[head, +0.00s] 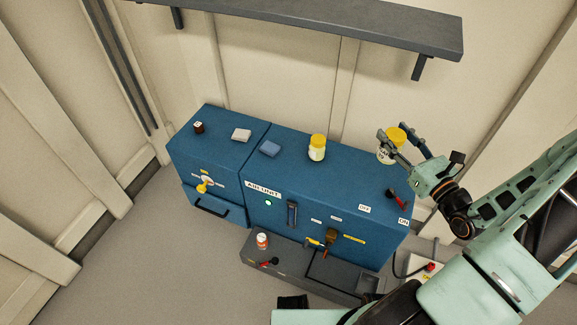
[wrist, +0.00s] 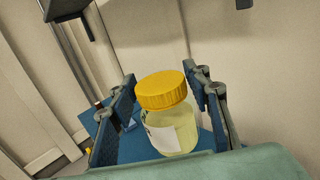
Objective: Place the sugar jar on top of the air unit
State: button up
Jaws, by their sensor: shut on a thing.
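The blue air unit (head: 290,172) stands against the back wall, with its name on a white front label. My gripper (head: 402,143) is shut on a yellow-lidded jar (head: 388,151) at the unit's right back part. In the wrist view the same jar (wrist: 171,112) is upright or slightly tilted between the two fingers, with pale contents and a white label turned to the left. I cannot read that label, nor tell whether the jar touches the top. A second yellow-lidded jar (head: 317,148) stands upright on the unit's top, near the back middle.
A blue block (head: 270,148) lies on the unit's left part. A joined cabinet (head: 208,143) at left carries a small dark jar (head: 199,127) and a pale block (head: 241,135). A grey shelf (head: 320,22) hangs above. Bare top shows mid-unit.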

jog(key=d+f+b, duration=0.6)
jog(key=f+b, duration=0.1)
jog(key=f, duration=0.2)
jog(key=shift+h, duration=0.3)
jog(key=shift+w+a+f+b, duration=1.25)
jog(key=shift+w+f, duration=0.5)
jog(key=shift+f, duration=0.5)
jog(key=shift+w+a+f+b, duration=1.1)
jog(key=shift+w+a+f, duration=0.5)
jog(key=shift+f, duration=0.6)
jog(key=shift+w+a+f+b, duration=1.15)
jog(key=shift+w+f, duration=0.75)
jog(key=shift+f, duration=0.35)
jog(key=shift+f, duration=0.1)
jog(key=o, duration=1)
jog(key=shift+f, duration=0.15)
jog(key=o, duration=0.5)
